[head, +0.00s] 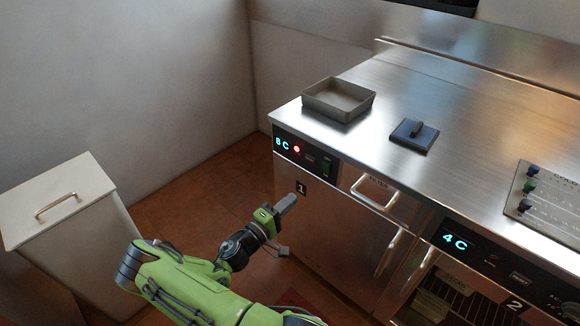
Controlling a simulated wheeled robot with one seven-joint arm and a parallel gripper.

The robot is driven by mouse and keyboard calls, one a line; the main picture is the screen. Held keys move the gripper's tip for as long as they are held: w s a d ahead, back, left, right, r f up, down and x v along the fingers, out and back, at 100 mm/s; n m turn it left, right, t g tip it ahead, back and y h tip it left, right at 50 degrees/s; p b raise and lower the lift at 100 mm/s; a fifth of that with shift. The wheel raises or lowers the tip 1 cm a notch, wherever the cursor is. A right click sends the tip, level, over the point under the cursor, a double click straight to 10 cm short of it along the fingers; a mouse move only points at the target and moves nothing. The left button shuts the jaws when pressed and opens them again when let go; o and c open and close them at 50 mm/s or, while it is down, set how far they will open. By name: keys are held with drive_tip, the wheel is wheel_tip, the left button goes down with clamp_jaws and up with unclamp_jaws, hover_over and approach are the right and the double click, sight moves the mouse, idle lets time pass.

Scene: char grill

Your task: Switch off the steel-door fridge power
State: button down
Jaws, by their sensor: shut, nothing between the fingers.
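The steel-door fridge (330,240) is the unit marked 1, with a solid steel front. Its black control panel (312,174) runs along the top edge and reads 8 C. A red light (297,149) glows beside the reading. My gripper (287,203) is shut and empty. In the picture it is below and left of the switch, near the number 1 plate (301,188), and seems apart from the fridge front.
A second unit (470,285), marked 2, has a see-through door and reads 4 C. A grey pan (325,108) and a blue block with a handle (414,136) rest on the steel counter (440,90). A white bin (70,215) stands left. Red tiled floor (195,195) is clear between.

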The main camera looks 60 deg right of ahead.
sight(326, 167)
drive_tip(key=d, duration=0.4)
drive_tip(key=s+d+r+b, duration=0.1)
drive_tip(key=d, duration=0.3)
drive_tip(key=s+d+b, duration=0.1)
drive_tip(key=d, duration=0.3)
drive_tip(key=shift+s+d+r, duration=0.2)
drive_tip(key=shift+d+r, duration=0.25)
drive_tip(key=shift+d, duration=0.4)
